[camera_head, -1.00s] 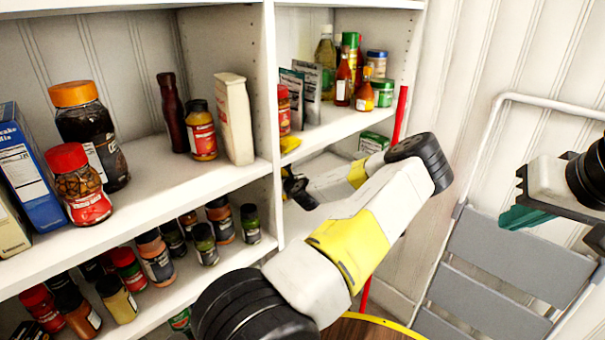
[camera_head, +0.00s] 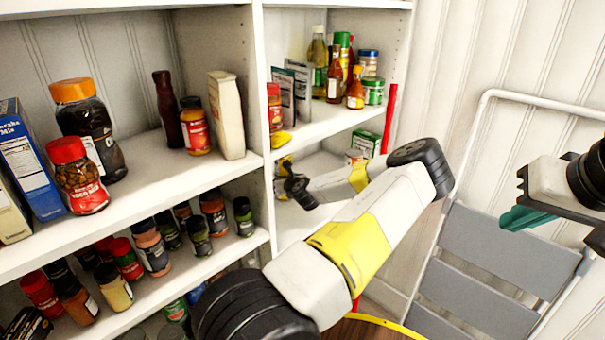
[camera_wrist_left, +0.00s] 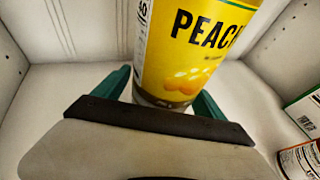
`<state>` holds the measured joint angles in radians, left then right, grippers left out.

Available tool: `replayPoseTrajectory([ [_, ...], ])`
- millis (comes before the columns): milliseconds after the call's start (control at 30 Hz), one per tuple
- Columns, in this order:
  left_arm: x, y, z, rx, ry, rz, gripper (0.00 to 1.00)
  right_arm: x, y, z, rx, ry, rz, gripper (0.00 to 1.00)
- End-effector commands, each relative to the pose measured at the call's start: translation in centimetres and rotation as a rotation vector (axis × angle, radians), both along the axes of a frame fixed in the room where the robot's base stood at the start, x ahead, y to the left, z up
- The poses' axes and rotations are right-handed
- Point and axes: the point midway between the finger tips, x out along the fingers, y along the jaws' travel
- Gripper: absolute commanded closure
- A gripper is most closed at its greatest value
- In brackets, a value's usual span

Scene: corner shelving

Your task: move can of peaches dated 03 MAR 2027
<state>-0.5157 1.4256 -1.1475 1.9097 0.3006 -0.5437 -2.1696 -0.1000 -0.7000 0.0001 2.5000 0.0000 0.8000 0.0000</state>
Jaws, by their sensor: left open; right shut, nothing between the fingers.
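A yellow can labelled PEACH (camera_wrist_left: 195,55) stands upright on a white shelf, very close in the left wrist view. Its date is not readable. My left gripper (camera_wrist_left: 165,97) is open, with one teal finger on each side of the can's lower part. I cannot tell whether the fingers touch it. In the head view my left arm reaches into the lower right compartment, and its fingers are mostly hidden by the shelf divider. My right gripper (camera_head: 524,218) is shut and empty at the right, apart from the shelves.
A green-and-white box (camera_head: 365,143) stands right of my left wrist, and a red-labelled can (camera_wrist_left: 300,160) shows at the wrist view's right. The divider (camera_head: 262,130) and upper shelf (camera_head: 330,122) hem in my left arm. A grey step ladder (camera_head: 480,260) stands at the right.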

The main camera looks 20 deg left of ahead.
Motion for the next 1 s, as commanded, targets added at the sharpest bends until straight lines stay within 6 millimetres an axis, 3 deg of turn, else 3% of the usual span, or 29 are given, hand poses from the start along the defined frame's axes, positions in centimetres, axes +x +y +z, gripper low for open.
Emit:
replayPoseTrajectory([
  [267,-0.1,-0.2,0.1,0.0,0.0,0.0,0.19,0.0,0.0,0.0,0.0,0.0,0.0,1.0],
  [700,-4.3,-4.6,2.3,0.001,0.001,-0.002,0.19,0.0,0.0,0.0,0.0,0.0,0.0,1.0],
  [1000,-5.1,-5.3,2.7,0.0,0.0,0.0,0.19,0.0,0.0,0.0,0.0,0.0,0.0,1.0],
])
